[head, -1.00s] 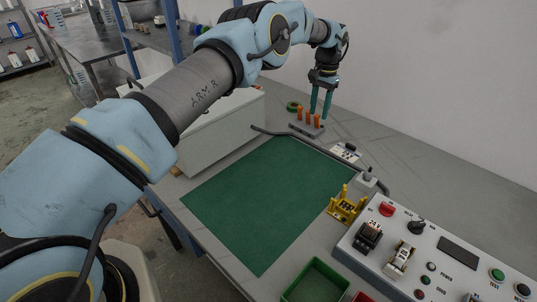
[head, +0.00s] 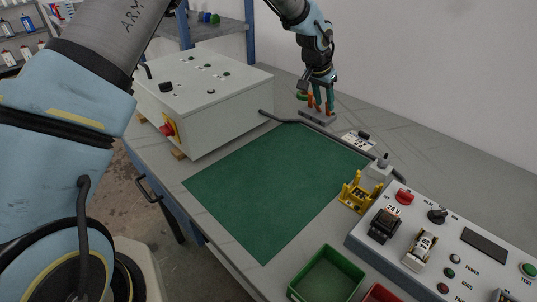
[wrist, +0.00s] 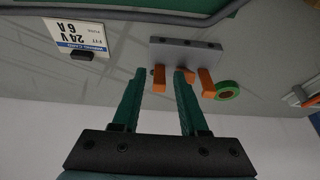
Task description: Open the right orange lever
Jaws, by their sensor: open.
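Several orange levers stand on a grey block (head: 318,118) at the back of the bench in the head view. My gripper (head: 323,107) is down among them, its teal fingers partly hiding them. In the wrist view, which looks upside down, the grey block (wrist: 186,53) carries the levers. My open gripper (wrist: 159,73) has its fingers on either side of the leftmost orange lever (wrist: 159,79), which matches the right one in the head view. Another lever is partly behind one finger, and one lever (wrist: 207,84) stands outside it. Contact cannot be told.
A green and orange ring (wrist: 228,90) lies beside the block. A white 24V card (wrist: 76,37) lies on the other side. A dark cable (head: 290,121) runs in front of the block. A white control box (head: 205,95) stands at left, a button panel (head: 455,250) at right.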

